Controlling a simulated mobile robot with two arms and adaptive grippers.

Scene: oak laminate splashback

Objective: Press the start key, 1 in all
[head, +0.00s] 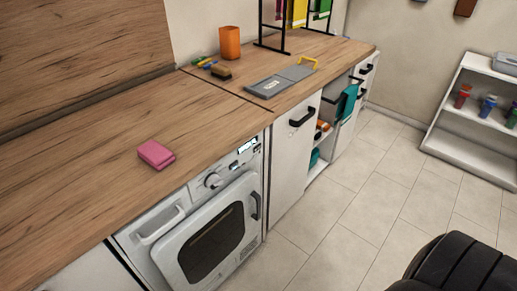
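A white front-loading washer or dryer (170,222) stands under the counter in the head view, with its door (213,242) shut. Its control panel runs along the top edge of the front. The start key is too small to make out for certain. Neither my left gripper nor my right gripper is in view.
A pink sponge or cloth (156,154) lies on the wooden counter (75,190) above the machine. An orange cup (230,42), a brush (221,72) and a grey board (271,86) are farther back. An open shelf (475,152) stands at right. The tiled floor (345,205) before the machine is clear.

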